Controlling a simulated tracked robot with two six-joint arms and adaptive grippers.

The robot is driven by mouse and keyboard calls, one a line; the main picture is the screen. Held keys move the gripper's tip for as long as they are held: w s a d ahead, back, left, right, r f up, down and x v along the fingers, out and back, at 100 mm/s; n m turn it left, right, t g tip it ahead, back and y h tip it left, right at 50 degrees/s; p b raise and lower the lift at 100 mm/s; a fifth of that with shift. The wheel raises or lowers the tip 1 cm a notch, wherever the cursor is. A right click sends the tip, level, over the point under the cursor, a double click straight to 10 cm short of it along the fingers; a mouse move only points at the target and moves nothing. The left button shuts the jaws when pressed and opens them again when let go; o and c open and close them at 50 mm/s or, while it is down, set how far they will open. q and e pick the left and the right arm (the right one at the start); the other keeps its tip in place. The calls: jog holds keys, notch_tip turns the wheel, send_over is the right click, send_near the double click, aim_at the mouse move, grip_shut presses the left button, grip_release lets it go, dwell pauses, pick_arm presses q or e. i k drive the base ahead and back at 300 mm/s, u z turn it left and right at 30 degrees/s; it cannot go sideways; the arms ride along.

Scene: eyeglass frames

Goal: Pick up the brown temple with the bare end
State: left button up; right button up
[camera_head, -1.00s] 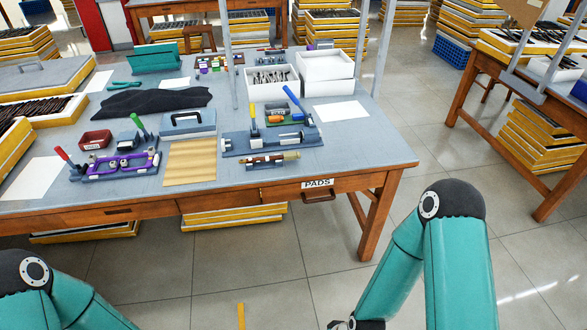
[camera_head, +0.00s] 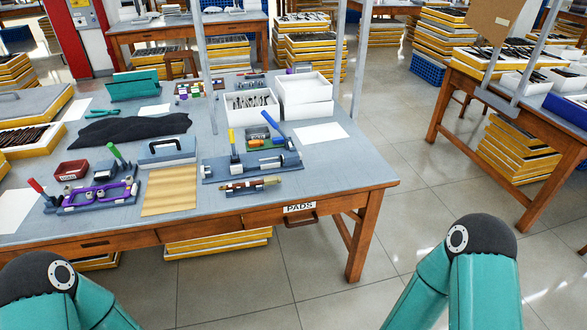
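A long thin brown piece (camera_head: 250,184) lies in a small blue-grey holder at the front of the workbench (camera_head: 330,172). I cannot tell at this size whether it is a temple or whether an end is bare. A white open box (camera_head: 249,118) further back holds several thin dark and silvery pieces, too small to sort by colour. Both my teal arms show only at the bottom edge, in front of the bench. Both grippers are below the picture.
A blue-grey fixture (camera_head: 228,171) with yellow and blue levers stands behind the holder. A purple frame (camera_head: 97,194) sits in another fixture at left. A tan ribbed pad (camera_head: 169,191) lies between. A drawer labelled PADS (camera_head: 299,207) is in the bench front. Open floor lies right.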

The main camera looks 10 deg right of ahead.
aim_at(237, 186)
jog(key=z, duration=0.2)
jog(key=i, duration=1.35)
jog(key=u, duration=0.45)
